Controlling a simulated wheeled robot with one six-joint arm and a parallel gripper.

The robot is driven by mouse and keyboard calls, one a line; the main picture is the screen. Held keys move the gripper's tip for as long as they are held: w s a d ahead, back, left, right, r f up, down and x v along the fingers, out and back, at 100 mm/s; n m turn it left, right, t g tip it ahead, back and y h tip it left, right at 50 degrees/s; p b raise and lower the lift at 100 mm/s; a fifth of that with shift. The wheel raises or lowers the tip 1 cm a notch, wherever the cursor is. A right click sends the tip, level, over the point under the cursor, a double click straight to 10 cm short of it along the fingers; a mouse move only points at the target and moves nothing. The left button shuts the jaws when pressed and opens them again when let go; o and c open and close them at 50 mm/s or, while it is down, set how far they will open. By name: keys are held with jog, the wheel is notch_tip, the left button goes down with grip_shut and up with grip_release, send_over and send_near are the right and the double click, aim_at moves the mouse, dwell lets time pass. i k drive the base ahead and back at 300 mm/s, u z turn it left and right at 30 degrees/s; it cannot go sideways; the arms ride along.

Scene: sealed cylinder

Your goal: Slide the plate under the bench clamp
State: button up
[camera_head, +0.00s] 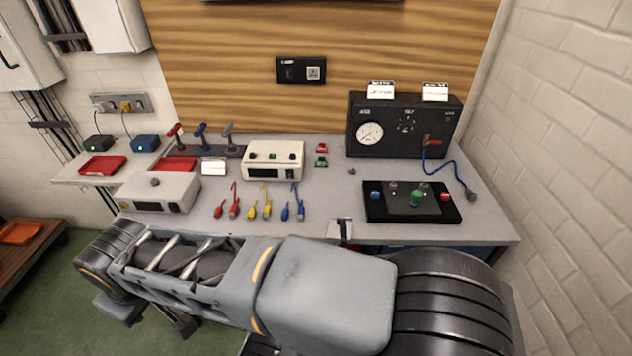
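A small pale metal fitting with a dark lever (342,229) sits at the front edge of the grey bench (325,195). It looks like the bench clamp, but it is small and partly cut off by my arm. I cannot make out a separate plate with certainty. My own arm lies across the foreground, from the lower right to the lower left, and hides part of the bench front. Small parts show below its left end, but I cannot make out the gripper's fingertips or anything held.
A black control panel (411,203) and a black gauge box (400,128) stand on the right, with a blue cable. White instrument boxes (272,163) (159,192), levers (201,137) and coloured connectors (266,202) fill the left and middle. A brick wall (570,150) borders the right.

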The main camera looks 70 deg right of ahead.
aim_at(334, 225)
jog(key=i, duration=0.75)
jog(key=z, duration=2.8)
